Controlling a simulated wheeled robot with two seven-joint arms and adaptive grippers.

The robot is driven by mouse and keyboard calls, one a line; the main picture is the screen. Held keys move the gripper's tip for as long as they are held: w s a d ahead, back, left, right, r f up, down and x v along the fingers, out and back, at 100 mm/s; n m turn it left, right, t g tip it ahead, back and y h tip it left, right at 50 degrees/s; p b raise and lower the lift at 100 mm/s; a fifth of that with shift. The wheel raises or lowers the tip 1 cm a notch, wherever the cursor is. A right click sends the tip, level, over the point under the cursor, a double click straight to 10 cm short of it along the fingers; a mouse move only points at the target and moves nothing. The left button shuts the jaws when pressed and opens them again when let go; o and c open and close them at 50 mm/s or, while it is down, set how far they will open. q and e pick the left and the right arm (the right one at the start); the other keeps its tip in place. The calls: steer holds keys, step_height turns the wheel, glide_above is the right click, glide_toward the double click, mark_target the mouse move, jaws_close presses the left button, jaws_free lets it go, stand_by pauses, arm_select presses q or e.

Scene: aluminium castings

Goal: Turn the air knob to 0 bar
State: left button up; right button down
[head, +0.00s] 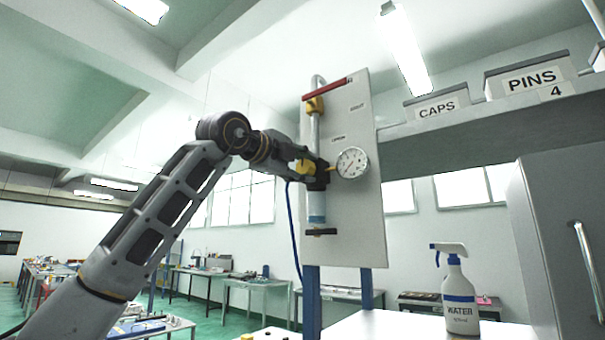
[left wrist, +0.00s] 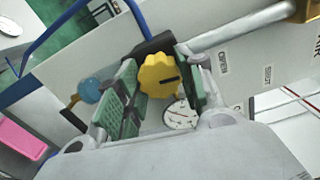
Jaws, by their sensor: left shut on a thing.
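The air knob is yellow and lobed, with a dark mark on its face; it shows in the left wrist view (left wrist: 159,76) and partly in the head view (head: 306,166). My left gripper (head: 315,172) reaches it from the left. Its green-padded fingers lie on both sides of the knob in the left wrist view, and it is shut on the knob. A round white pressure gauge (head: 352,162) sits just right of the knob; it also shows behind the fingers in the left wrist view (left wrist: 181,115). Its needle is too small to read. My right gripper is not in view.
The knob's unit is on an upright grey panel (head: 355,225) with a vertical pipe, a red lever (head: 324,90) and a blue hose (head: 292,225). A water spray bottle (head: 460,298) stands on the white table at right. A shelf with labelled bins (head: 437,107) hangs above.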

arm_select(q)
steer(key=shift+a+r+n+b, duration=0.1)
steer(key=shift+n+b, duration=0.2)
steer(key=shift+n, duration=0.6)
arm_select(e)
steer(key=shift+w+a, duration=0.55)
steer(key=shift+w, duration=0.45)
arm_select(q)
steer(key=o, duration=1)
steer(key=shift+o, duration=0.2)
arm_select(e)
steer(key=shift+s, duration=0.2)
arm_select(q)
steer(key=shift+s+a, duration=0.4)
steer(key=shift+s, duration=0.1)
steer(key=v, duration=1)
steer(key=shift+s+a, duration=0.2)
steer(key=shift+s, duration=0.05)
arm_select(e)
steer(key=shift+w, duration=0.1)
